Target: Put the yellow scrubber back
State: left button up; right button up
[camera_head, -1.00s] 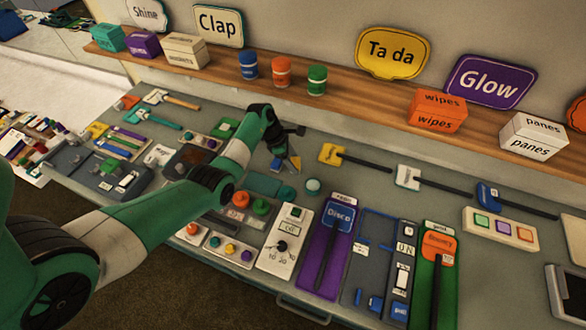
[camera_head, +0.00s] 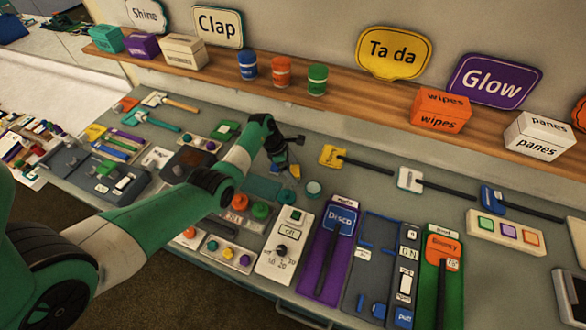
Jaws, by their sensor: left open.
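A tool with a yellow head (camera_head: 332,156) and a long black handle lies on the grey table, below the shelf; it looks like the yellow scrubber. My left gripper (camera_head: 287,169) is open, to the left of the yellow head and apart from it. A small yellow-orange piece (camera_head: 296,171) shows at the fingertips; I cannot tell whether it is part of the gripper or a thing behind it. My right gripper is not in view.
Similar tools with a white head (camera_head: 407,179) and a blue head (camera_head: 491,197) lie to the right. Purple (camera_head: 321,270) and green (camera_head: 430,290) panels hold upright-lying tools in front. Boxes and tins stand on the wooden shelf (camera_head: 365,98).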

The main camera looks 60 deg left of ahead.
pick_arm(q)
jog(key=shift+r, duration=0.25)
jog(key=p+v, duration=0.5)
jog(key=v, duration=0.7)
jog(key=shift+f, duration=0.1)
